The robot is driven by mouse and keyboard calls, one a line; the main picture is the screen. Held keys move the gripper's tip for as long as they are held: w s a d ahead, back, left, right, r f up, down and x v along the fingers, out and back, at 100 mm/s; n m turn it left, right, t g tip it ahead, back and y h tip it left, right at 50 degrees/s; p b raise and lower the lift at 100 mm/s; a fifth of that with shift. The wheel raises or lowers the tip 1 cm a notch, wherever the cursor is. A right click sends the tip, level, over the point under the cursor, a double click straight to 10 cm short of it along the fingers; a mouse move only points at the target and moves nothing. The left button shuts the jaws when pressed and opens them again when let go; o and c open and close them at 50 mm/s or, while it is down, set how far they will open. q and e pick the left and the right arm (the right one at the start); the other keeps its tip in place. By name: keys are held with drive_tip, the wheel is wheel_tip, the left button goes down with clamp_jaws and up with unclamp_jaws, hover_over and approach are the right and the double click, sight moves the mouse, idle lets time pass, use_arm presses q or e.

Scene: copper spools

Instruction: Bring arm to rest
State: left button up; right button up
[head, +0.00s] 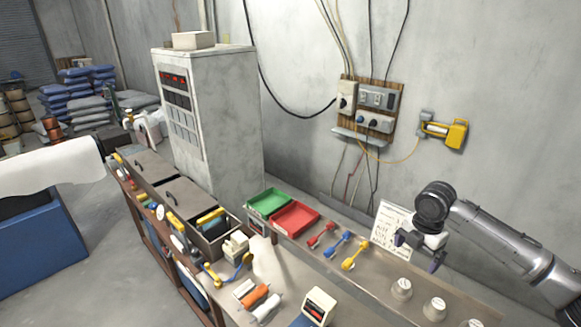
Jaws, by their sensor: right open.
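My right arm comes in from the right edge, its gripper (419,252) held in the air above the right part of the workbench. The gripper is open, its two dark fingers apart with nothing between them. Behind it a white sheet with printed text (391,219) is partly hidden by the fingers and wrist. My left gripper is not in view.
White-topped round pieces (401,290) stand in a row below the right gripper. A green tray (268,201) and a red tray (295,219) sit along the wall, beside red, blue and yellow tools. A tall grey cabinet (225,110) stands behind. Yellow wall device (443,131) hangs above.

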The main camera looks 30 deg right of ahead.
drive_tip(key=s+a+f+m+p, duration=0.1)
drive_tip(key=s+a+f, duration=0.2)
drive_tip(key=a+f, duration=0.7)
drive_tip(key=s+a+f+m+p, duration=0.1)
drive_tip(key=s+a+f+m, duration=0.1)
drive_tip(key=a+f, duration=0.7)
drive_tip(key=s+a+f+m+t+y+p, duration=0.15)
drive_tip(key=s+a+m, duration=0.35)
drive_tip(key=s+a, duration=0.5)
drive_tip(key=s+a+r+m+t+h, duration=0.1)
drive_tip(key=s+a+r+m+t, duration=0.1)
drive_tip(key=s+m, duration=0.6)
drive_tip(key=shift+s+a+r+m+p, duration=0.15)
drive_tip(key=shift+s+a+m+p, duration=0.2)
drive_tip(key=shift+s, duration=0.35)
